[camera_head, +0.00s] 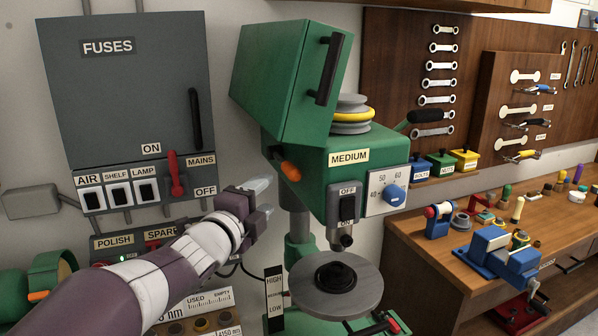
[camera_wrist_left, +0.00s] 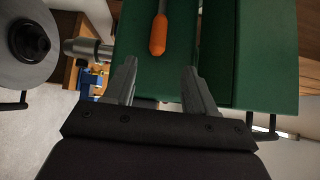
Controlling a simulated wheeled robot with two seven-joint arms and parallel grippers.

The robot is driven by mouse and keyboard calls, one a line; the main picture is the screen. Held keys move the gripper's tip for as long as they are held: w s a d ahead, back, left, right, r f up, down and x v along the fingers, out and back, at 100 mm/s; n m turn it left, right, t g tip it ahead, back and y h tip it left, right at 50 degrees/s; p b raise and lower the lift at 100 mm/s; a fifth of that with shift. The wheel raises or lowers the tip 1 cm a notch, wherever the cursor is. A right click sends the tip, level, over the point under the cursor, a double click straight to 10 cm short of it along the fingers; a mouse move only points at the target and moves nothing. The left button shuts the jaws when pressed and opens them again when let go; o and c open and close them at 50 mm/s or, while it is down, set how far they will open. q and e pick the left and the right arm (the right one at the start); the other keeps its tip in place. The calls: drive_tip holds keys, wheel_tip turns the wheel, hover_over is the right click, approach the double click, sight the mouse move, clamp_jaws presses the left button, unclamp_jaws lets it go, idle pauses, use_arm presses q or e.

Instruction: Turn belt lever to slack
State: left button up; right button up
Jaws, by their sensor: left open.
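The belt lever (camera_head: 290,171) has an orange grip and sticks out from the left side of the green drill press head (camera_head: 310,155). In the left wrist view the orange grip (camera_wrist_left: 158,36) hangs ahead of the fingers, against the green housing. My left gripper (camera_head: 265,198) is open and empty, just below and left of the lever, apart from it. In the wrist view the left gripper's fingers (camera_wrist_left: 160,78) stand apart, with the orange grip beyond the gap between them. My right gripper is not in view.
The green belt cover (camera_head: 283,75) stands raised above the head. The press column and round table (camera_head: 365,290) are to the right of my arm. A grey fuse box (camera_head: 125,70) with a red mains lever (camera_head: 174,175) is on the left wall. A wooden workbench (camera_head: 415,245) is at right.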

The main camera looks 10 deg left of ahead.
sight(287, 175)
use_arm(q)
drive_tip(key=w+p, duration=0.1)
drive_tip(key=w, duration=0.2)
drive_tip(key=w+d+p, duration=0.1)
drive_tip(key=w, duration=0.2)
drive_tip(key=w+p, duration=0.1)
drive_tip(key=w, duration=0.3)
drive_tip(key=shift+w+d, duration=0.1)
drive_tip(key=shift+d, duration=0.2)
drive_tip(key=shift+w+d+p, duration=0.15)
drive_tip(key=shift+w+p, duration=0.15)
drive_tip(key=shift+w, duration=0.1)
drive_tip(key=shift+f, duration=0.1)
drive_tip(key=shift+w, duration=0.1)
clamp_jaws()
